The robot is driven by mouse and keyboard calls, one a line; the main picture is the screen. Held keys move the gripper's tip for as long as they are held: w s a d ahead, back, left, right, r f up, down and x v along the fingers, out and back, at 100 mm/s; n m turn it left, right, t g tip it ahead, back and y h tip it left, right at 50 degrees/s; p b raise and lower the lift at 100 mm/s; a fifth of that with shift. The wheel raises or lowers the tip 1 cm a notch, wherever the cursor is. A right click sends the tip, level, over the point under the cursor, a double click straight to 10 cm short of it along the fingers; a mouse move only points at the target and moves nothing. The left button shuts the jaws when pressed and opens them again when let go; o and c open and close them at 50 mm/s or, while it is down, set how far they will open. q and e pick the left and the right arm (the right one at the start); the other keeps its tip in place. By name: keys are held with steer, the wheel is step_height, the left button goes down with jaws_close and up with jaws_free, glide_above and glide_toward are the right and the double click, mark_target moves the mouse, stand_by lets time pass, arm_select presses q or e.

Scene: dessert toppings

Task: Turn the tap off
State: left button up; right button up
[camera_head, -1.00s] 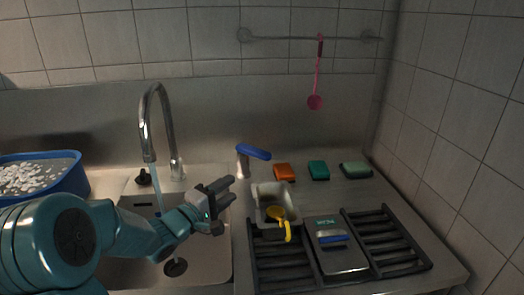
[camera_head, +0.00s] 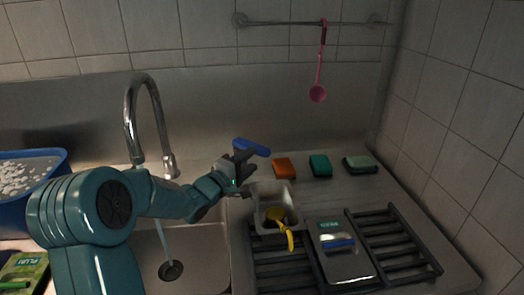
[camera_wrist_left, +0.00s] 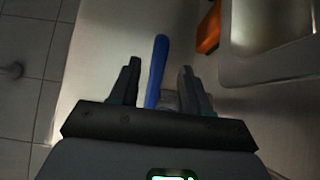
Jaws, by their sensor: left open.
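The chrome tap (camera_head: 152,92) arches over the sink at the left, and a thin water stream (camera_head: 163,240) shows below my arm. The blue tap lever (camera_head: 252,147) stands to the right of the tap, near the back wall. It points right in the head view. My left gripper (camera_head: 238,160) is at the lever's base, just below the blue handle. In the left wrist view the blue lever (camera_wrist_left: 157,72) lies between the open fingers (camera_wrist_left: 158,85), nearer the left one. I cannot tell whether either finger touches it. My right gripper is not in view.
A grey container (camera_head: 268,196) with a yellow-handled tool (camera_head: 279,222) stands right of the gripper. A black rack (camera_head: 395,245) is at right. A blue tub (camera_head: 25,205) is at left.

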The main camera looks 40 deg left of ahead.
mark_target(259, 154)
arm_select(q)
steer(key=w, duration=0.6)
steer(key=shift+w+a, duration=0.25)
steer(key=shift+a, duration=0.15)
jaws_close()
